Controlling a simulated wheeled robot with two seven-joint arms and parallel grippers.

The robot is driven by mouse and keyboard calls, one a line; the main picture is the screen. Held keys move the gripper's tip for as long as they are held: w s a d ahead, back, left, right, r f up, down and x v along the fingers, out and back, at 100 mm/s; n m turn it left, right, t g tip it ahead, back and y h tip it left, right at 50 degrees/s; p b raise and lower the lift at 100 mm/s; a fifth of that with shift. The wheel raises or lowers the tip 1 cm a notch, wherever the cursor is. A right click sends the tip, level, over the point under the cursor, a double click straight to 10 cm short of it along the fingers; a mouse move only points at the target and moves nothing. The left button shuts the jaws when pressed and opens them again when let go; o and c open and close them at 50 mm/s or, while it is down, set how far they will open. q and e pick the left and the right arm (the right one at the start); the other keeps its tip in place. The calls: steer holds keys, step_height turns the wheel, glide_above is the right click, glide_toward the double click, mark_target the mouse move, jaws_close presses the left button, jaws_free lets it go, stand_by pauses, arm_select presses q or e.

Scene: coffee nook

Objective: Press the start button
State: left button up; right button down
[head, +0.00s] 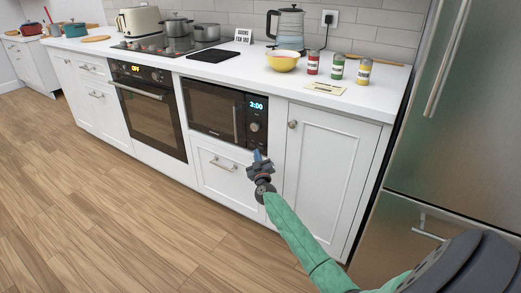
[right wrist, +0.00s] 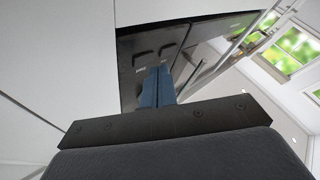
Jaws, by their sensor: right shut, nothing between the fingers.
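The black microwave (head: 218,110) is built into the white cabinets, under the counter. Its control panel (head: 256,122) at the right side shows a lit blue clock and dark knobs below it; which one is the start button is too small to tell. My right gripper (head: 258,156) is shut and empty, just below and in front of the panel's lower part. In the right wrist view its blue fingers (right wrist: 157,86) are together and point at a dark panel with several raised shapes (right wrist: 155,55). Whether they touch it I cannot tell. My left gripper is not in view.
The white counter (head: 240,75) above holds a yellow bowl (head: 283,61), several cans (head: 337,66) and a kettle (head: 290,28). An oven (head: 148,108) stands left of the microwave, a steel fridge (head: 465,100) at the right. The wooden floor (head: 110,200) in front is clear.

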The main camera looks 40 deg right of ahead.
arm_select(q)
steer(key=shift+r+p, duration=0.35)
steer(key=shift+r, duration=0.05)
arm_select(e)
steer(key=shift+w+d+r, duration=0.1)
steer(key=shift+w+d, duration=0.1)
steer(key=shift+d, duration=0.2)
